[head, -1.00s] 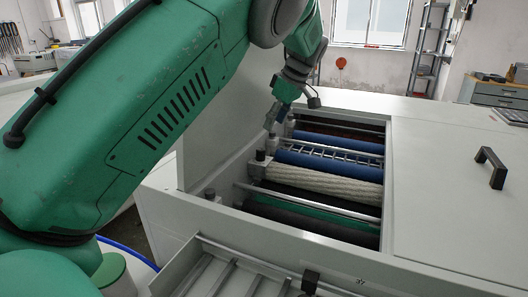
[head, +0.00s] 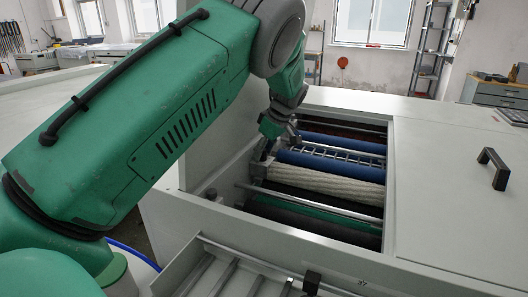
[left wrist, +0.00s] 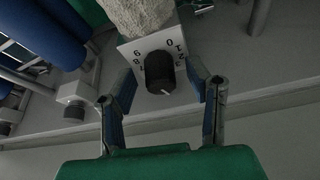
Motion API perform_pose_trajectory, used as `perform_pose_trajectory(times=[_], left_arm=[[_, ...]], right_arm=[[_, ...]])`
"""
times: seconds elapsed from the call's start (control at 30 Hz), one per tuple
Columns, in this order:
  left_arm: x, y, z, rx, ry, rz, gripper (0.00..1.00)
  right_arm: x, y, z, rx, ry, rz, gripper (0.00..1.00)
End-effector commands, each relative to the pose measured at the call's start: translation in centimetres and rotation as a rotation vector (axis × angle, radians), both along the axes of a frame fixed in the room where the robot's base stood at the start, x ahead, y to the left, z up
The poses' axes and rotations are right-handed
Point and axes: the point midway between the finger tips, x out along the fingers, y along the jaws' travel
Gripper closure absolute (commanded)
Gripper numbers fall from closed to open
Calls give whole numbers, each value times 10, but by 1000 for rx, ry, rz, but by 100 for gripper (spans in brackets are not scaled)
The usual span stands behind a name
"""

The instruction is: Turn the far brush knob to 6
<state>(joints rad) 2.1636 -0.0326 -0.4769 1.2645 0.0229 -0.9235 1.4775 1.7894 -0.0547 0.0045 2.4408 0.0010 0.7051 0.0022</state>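The black knob (left wrist: 160,72) sits on a white dial plate (left wrist: 138,50) with printed numbers, at the end of a rough, pale roller. A small white mark shows on the knob's lower edge. My left gripper (left wrist: 162,84) is open, with one finger on each side of the knob and a visible gap to both. In the head view my left gripper (head: 268,148) is at the left end of the pale rope-like brush roller (head: 325,186); the knob is hard to make out there. My right gripper is not in view.
Blue rollers (head: 330,160) lie behind the pale roller inside the open machine bay. A thin metal bar (head: 310,203) crosses in front. The upright lid panel (head: 212,140) stands left of the bay. A flat cover with a black handle (head: 494,168) lies to the right.

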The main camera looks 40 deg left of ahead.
Motion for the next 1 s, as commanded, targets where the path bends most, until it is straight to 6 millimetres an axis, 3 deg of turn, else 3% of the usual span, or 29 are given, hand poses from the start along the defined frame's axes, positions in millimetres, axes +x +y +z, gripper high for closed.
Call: perform_pose_trajectory(times=[0.03, 0.1, 0.13, 0.37, 0.7, 1.0], left_arm=[[0, 0, 0, 0, 0, 0, 73], [0, 0, 0, 0, 0, 0, 97], [0, 0, 0, 0, 0, 0, 100], [0, 1, 2, 0, 1, -46, 100], [1, 1, 2, 2, -1, -370, 100], [2, 2, 2, 5, -3, -392, 100]], right_arm=[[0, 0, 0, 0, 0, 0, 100], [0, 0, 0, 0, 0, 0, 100], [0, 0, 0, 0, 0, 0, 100], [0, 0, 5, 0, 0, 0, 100], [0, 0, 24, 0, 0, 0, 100], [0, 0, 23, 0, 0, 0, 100]])
